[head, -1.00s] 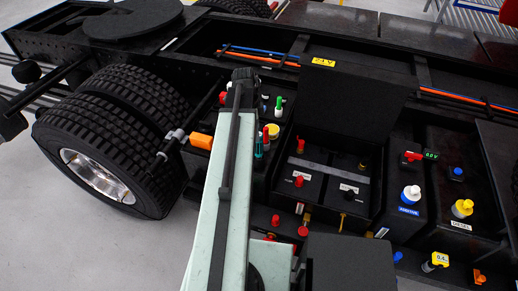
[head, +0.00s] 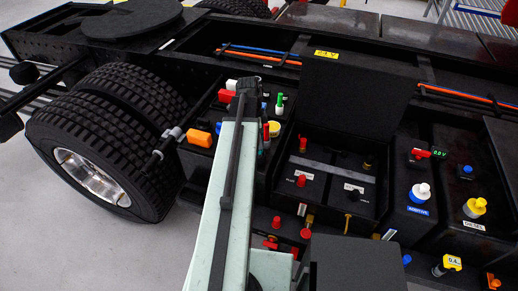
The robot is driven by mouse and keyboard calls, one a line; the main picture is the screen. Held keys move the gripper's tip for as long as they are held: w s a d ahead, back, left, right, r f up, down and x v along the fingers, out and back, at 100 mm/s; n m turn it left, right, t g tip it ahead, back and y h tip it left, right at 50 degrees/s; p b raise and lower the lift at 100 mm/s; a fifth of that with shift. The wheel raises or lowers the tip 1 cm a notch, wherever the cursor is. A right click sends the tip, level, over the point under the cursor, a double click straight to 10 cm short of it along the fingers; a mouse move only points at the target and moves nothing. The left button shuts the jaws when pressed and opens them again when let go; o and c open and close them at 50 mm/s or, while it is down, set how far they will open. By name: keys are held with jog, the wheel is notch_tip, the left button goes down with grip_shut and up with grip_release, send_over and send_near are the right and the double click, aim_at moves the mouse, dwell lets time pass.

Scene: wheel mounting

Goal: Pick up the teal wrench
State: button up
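I cannot make out the teal wrench for certain; no clearly teal tool shows now. My pale arm stands across the middle of the head view and covers part of the tool area. The dark end of my arm, with my gripper (head: 252,92), is over the cluster of small coloured tools beside the truck frame. Its fingers are hidden or too dark to tell apart, so I cannot see whether it holds anything. A red-topped tool (head: 266,134) and a yellow round cap (head: 274,128) show just right of my arm.
Double truck wheels (head: 92,178) stand at the left, with an orange block (head: 199,138) near my arm. Right of my arm is an open battery box with a raised black lid (head: 355,103). White (head: 420,191) and yellow (head: 474,207) caps stand further right. Floor is free at lower left.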

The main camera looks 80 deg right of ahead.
grip_shut()
dwell(1.2)
